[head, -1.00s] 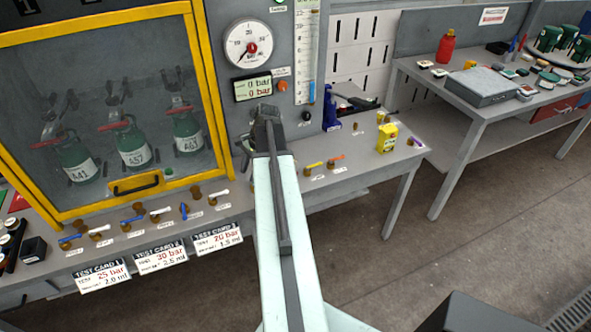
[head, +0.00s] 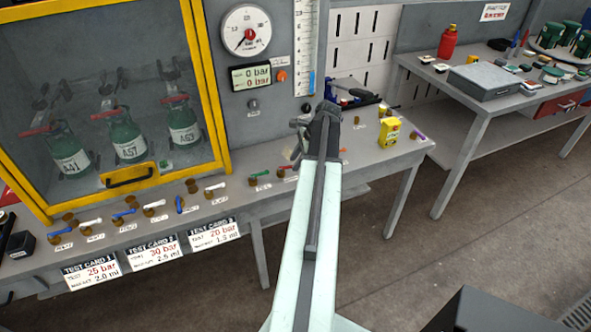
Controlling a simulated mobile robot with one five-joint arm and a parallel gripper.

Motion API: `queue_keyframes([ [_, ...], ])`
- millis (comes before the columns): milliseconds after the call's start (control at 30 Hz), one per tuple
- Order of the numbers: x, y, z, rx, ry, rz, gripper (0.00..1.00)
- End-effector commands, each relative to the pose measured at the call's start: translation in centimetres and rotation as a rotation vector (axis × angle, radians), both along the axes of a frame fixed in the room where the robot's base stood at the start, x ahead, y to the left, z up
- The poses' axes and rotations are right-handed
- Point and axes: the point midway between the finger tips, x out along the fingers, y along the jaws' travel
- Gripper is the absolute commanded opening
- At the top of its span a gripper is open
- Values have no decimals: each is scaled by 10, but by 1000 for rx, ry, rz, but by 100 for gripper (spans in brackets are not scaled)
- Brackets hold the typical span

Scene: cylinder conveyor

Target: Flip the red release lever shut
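A row of small coloured levers runs along the front of the grey bench (head: 222,240). A red lever (head: 287,167) sits just right of a green lever (head: 260,174); its right end is close to or behind my gripper in this view. My gripper (head: 298,138) is over the bench, beside and above the red lever, with its fingers pointing left. I cannot tell if it touches the lever or how far its fingers are apart. My forearm hides the bench to the right of it, where only the orange lever's tip (head: 344,150) shows.
A yellow-framed cabinet (head: 208,85) with green cylinders stands at left. A gauge (head: 246,30) and a display reading 0 bar (head: 257,77) are on the panel behind. A yellow container (head: 390,133) stands at the bench's right end. A second table (head: 465,112) is farther right.

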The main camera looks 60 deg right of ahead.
Motion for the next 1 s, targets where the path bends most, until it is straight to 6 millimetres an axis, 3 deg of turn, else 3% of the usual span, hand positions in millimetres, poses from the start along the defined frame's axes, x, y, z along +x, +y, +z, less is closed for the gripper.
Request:
queue_keyframes([
  [67,4,1,-13,0,1,1,33],
  [333,6,2,-11,0,1,1,33],
  [467,6,2,-11,0,1,1,0],
  [667,7,0,-11,0,1,23,0],
  [1000,15,-8,-11,0,0,247,0],
])
